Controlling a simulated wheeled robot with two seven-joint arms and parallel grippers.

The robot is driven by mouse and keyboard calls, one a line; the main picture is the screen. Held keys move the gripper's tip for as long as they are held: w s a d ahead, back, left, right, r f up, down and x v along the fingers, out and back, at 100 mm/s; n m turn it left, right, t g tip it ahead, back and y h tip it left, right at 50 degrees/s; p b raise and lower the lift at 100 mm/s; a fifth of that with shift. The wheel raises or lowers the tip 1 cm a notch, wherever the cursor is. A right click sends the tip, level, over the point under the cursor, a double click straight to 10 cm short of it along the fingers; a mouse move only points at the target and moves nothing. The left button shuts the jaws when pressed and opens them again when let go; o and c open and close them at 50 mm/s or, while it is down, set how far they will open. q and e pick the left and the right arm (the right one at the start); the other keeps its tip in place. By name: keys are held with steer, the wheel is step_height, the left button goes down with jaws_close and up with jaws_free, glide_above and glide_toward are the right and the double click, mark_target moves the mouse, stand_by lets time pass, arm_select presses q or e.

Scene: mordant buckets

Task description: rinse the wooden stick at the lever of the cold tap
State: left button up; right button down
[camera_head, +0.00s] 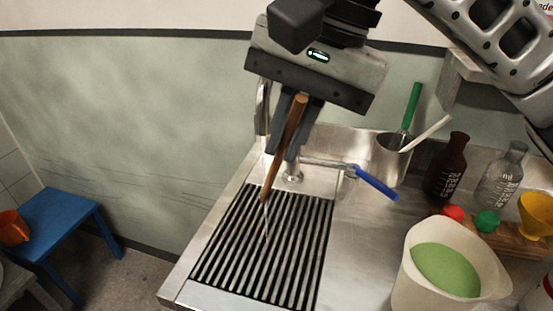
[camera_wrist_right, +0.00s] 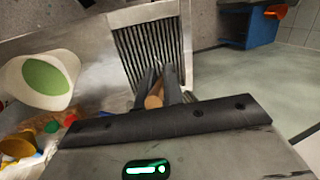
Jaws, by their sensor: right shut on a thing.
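My right gripper (camera_head: 281,152) is shut on the brown wooden stick (camera_head: 272,178) and holds it tilted, lower end down over the drain grate. In the right wrist view the stick (camera_wrist_right: 154,101) shows end-on between the dark fingers. The cold tap has a blue lever (camera_head: 376,184), just right of the gripper; its metal body (camera_head: 293,177) is partly hidden behind the fingers. A thin pale streak runs from the stick's lower end to the grate; I cannot tell for sure that it is water. My left gripper is not in view.
The slotted grate (camera_head: 228,245) lies in the steel counter (camera_head: 355,240). At right stand a metal pot (camera_head: 388,165) with a green-handled tool, a brown bottle (camera_head: 446,170), a clear flask (camera_head: 499,180) and a white bucket (camera_head: 410,285) of green liquid. A blue stool (camera_head: 55,215) stands at left.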

steer(key=shift+s+b, duration=0.65)
steer(key=shift+s, duration=1.3)
